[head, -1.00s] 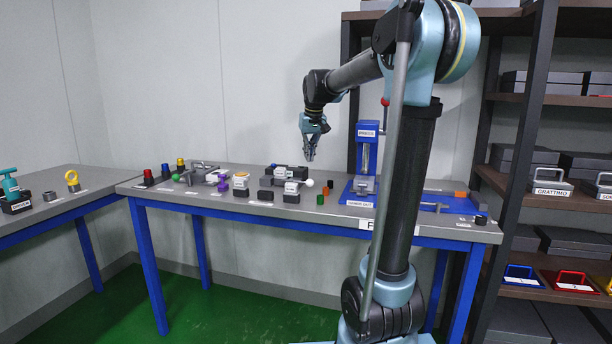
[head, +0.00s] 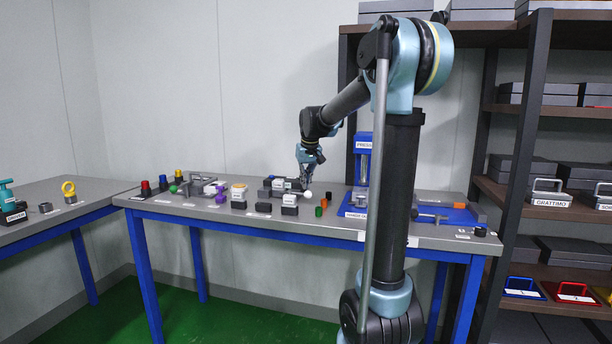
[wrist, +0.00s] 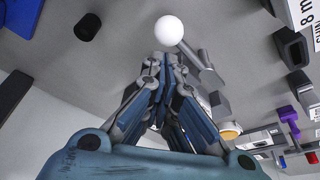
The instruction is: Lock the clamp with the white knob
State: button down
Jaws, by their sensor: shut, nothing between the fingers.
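The white knob (head: 308,195) is a round ball on the end of the clamp's grey lever, on the long table. In the wrist view the white knob (wrist: 169,30) lies just beyond my fingertips, with the grey lever (wrist: 204,68) running down to the right from it. My gripper (head: 304,184) points down, close above and beside the knob. In the wrist view my gripper (wrist: 166,62) is shut and empty; I cannot tell if it touches the knob.
Small labelled blocks (head: 289,200) are in front. A blue press (head: 363,160) stands at right. A second clamp with a green knob (head: 173,189) is at left.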

jog(key=shift+x, duration=1.35)
jog(key=shift+d, duration=0.1)
